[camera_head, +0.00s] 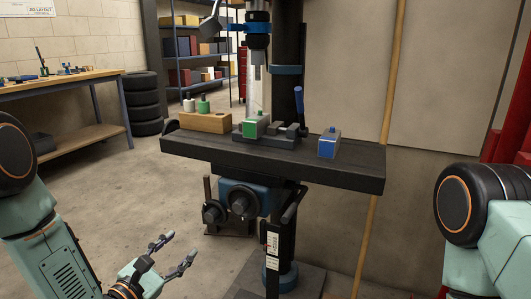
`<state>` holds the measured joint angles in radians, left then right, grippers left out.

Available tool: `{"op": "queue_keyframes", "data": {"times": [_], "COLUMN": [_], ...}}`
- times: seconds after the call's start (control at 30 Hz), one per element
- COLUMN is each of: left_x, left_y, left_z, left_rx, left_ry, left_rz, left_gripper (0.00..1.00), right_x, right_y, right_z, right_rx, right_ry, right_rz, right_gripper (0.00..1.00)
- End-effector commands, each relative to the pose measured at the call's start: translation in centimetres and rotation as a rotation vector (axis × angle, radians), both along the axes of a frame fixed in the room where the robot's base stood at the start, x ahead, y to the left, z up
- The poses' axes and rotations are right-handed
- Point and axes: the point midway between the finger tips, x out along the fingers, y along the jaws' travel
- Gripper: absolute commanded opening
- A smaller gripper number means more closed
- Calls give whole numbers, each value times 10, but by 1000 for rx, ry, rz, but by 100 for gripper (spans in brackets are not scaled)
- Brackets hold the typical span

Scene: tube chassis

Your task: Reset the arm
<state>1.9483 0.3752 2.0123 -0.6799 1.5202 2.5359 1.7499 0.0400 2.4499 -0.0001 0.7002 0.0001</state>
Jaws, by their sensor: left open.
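My left arm comes in from the lower left, and its gripper (171,257) is open and empty, low in front of the machine and well apart from its table. The two fingers point up and to the right, with a gap between them. My right arm shows only as a dark round joint and a pale green link at the right edge. Its gripper is out of view.
A drill press with a dark table (290,163) stands ahead. On it are a wooden block (205,122), a vise (283,137) and a blue block (328,146). Left are a workbench (65,79) and stacked tires (142,103). Floor between is clear.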

Motion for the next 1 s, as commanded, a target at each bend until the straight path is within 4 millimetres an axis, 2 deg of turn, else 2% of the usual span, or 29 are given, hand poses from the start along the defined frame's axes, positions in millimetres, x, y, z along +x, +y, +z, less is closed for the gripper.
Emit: {"op": "queue_keyframes", "data": {"times": [0.27,0.57,0.77,1.0], "left_x": [-13,-58,-107,-189], "left_y": [7,6,3,-2], "left_z": [-42,-102,-142,-184], "left_rx": [573,1167,1513,1822], "left_ry": [16,95,139,138], "left_rz": [-20,-228,-498,-964], "left_gripper": [53,53,53,53], "right_x": [0,0,0,0], "right_y": [0,0,0,0], "right_z": [0,0,0,0], "right_rx": [0,0,0,0], "right_ry": [0,0,0,0], "right_rz": [0,0,0,0], "right_gripper": [0,0,0,0]}}
